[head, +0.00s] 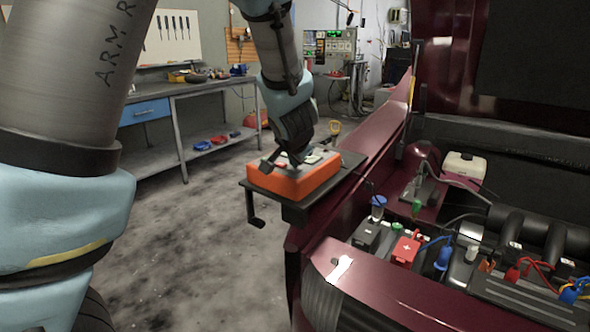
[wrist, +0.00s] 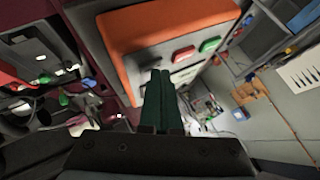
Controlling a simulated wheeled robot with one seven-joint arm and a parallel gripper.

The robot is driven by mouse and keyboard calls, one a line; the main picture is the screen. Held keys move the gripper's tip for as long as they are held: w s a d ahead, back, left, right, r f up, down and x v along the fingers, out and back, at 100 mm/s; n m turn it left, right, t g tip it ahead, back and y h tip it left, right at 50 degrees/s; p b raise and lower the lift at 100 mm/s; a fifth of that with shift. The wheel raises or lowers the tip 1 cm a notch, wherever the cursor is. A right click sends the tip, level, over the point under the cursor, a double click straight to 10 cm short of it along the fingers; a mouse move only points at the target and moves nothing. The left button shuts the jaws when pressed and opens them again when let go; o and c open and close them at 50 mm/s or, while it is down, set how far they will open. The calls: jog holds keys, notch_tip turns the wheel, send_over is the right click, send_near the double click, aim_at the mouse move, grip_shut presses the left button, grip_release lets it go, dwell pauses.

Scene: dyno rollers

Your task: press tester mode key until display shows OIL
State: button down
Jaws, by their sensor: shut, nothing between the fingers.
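The tester is an orange-cased box (head: 290,182) lying on a dark tray at the car's fender. In the wrist view the tester (wrist: 140,30) shows its orange rim and a pale grey face with a red key (wrist: 184,54) and a green key (wrist: 209,45). I cannot read the key labels, and no display can be made out. My gripper (head: 297,155) is over the tester and hides part of its face. In the wrist view my gripper's dark green fingers (wrist: 160,75) are together and empty, with their tips beside the grey face. Contact cannot be told.
The tray (head: 350,163) juts out from the dark red car (head: 372,146). The open engine bay with a red-capped battery (head: 405,250) and cables is at right. A workbench (head: 190,90) stands at the back left. The floor (head: 190,240) left of the tray is clear.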

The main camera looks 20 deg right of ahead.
aim_at(294, 173)
dwell(0.4)
jog(key=shift+r+p, duration=0.75)
jog(key=shift+p, duration=0.3)
jog(key=shift+r, duration=0.1)
notch_tip(294, 173, up, 5)
jog(key=p, duration=0.6)
